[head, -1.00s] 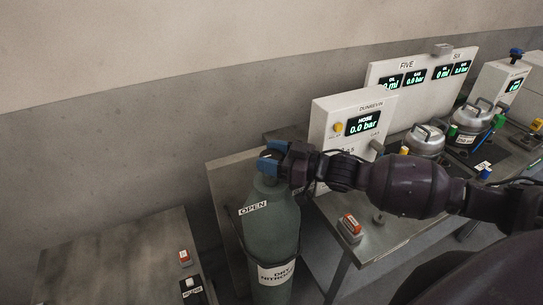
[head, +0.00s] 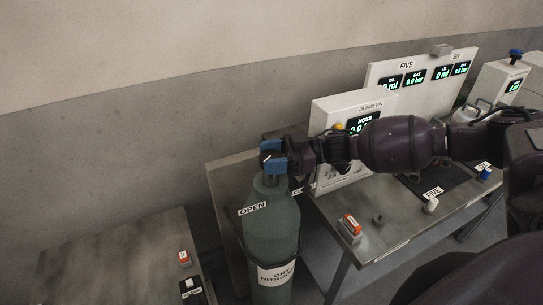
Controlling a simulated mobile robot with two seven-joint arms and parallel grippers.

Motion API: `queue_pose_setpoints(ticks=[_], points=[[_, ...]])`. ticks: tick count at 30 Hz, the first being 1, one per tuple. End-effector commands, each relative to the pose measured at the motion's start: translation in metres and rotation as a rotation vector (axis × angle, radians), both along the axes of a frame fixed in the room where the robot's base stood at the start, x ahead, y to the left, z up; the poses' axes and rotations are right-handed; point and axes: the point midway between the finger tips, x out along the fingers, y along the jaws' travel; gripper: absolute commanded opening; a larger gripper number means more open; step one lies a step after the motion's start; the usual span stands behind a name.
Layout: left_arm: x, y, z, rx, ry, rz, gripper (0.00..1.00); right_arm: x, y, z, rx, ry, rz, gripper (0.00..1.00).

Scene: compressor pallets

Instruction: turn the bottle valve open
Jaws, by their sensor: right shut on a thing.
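A grey-green gas bottle (head: 272,222) stands upright at the lower middle of the head view. It has an OPEN label (head: 253,208) on its left shoulder and a DRY NITROGEN label lower down. My right gripper (head: 268,158), with blue fingers, is at the top of the bottle and shut on the bottle valve, which the fingers mostly hide. My right arm reaches in from the right. My left gripper is not in view.
A white hose panel (head: 322,122) stands behind my right arm, its display partly covered. The metal bench (head: 385,232) bears a red-and-white switch (head: 350,224). A low metal table (head: 115,262) is at the left.

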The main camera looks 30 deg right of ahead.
Motion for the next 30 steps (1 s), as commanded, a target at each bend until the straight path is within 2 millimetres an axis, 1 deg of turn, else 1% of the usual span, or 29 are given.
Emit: queue_pose_setpoints(ticks=[14,15,19,20,27,30], points=[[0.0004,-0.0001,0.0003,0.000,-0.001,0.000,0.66,0.0004,0.0010,0.0012,0.002,-0.003,0.015,0.35],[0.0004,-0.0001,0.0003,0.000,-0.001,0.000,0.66,0.0004,0.0010,0.0011,0.002,-0.003,0.015,0.61],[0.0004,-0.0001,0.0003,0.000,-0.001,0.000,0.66,0.0003,0.0009,0.0008,0.002,-0.002,0.014,0.81],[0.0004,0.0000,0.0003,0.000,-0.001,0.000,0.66,0.0003,0.0009,0.0007,0.002,-0.002,0.014,0.84],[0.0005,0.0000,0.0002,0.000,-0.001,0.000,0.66,-0.0001,0.0003,0.0001,0.001,0.000,0.013,0.84],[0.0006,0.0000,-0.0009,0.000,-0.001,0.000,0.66,-0.0010,-0.0035,-0.0006,0.000,0.000,0.012,0.84]])
